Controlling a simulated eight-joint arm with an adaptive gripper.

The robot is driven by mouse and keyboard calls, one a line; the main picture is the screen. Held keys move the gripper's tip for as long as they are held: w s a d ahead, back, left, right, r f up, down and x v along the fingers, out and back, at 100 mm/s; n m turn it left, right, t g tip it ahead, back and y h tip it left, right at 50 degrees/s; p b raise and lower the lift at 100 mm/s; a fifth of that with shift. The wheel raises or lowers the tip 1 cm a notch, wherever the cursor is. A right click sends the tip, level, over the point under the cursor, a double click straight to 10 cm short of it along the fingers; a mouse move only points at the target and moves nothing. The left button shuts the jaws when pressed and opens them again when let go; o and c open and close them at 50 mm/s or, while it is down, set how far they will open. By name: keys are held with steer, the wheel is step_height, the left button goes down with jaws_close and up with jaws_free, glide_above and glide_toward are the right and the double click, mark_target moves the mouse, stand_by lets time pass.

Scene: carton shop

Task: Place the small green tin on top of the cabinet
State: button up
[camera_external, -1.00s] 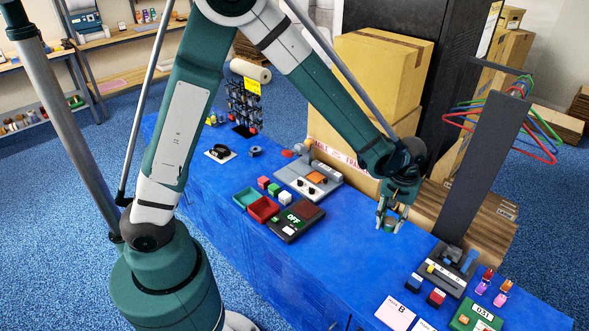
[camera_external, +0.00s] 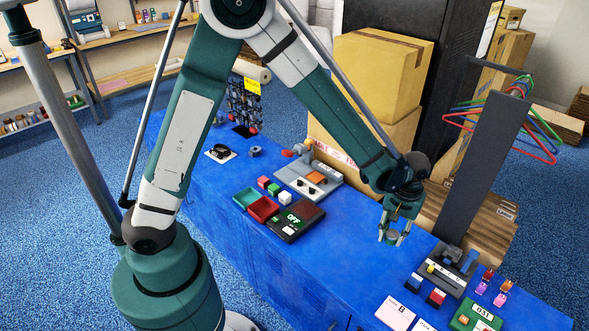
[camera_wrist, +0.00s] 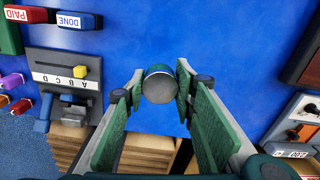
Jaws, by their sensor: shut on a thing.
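My gripper (camera_external: 393,232) is over the right half of the blue counter, pointing down. In the wrist view its two fingers (camera_wrist: 158,90) are shut on the small green tin (camera_wrist: 158,84), which shows a grey round end and a green rim at the fingertips. The tin is too small in the external view to tell whether it touches the counter. A tall dark cabinet-like body (camera_external: 375,22) stands behind the cartons; its top is out of view. I cannot tell whether it is the task's cabinet.
A lettered slider panel (camera_external: 449,269), stamps and a label B card (camera_external: 397,312) lie right of my gripper. A dark post (camera_external: 482,165) and large cartons (camera_external: 378,78) stand behind. Blue counter between is clear.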

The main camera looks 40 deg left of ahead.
mark_target(393, 234)
steer(key=shift+f+b, duration=0.3)
steer(key=shift+f, duration=1.7)
steer(key=shift+f+b, duration=0.4)
steer(key=shift+f, duration=1.5)
steer(key=shift+f, duration=0.1)
steer(key=o, duration=0.9)
steer(key=shift+r+p, duration=1.1)
steer(key=shift+r, duration=5.05)
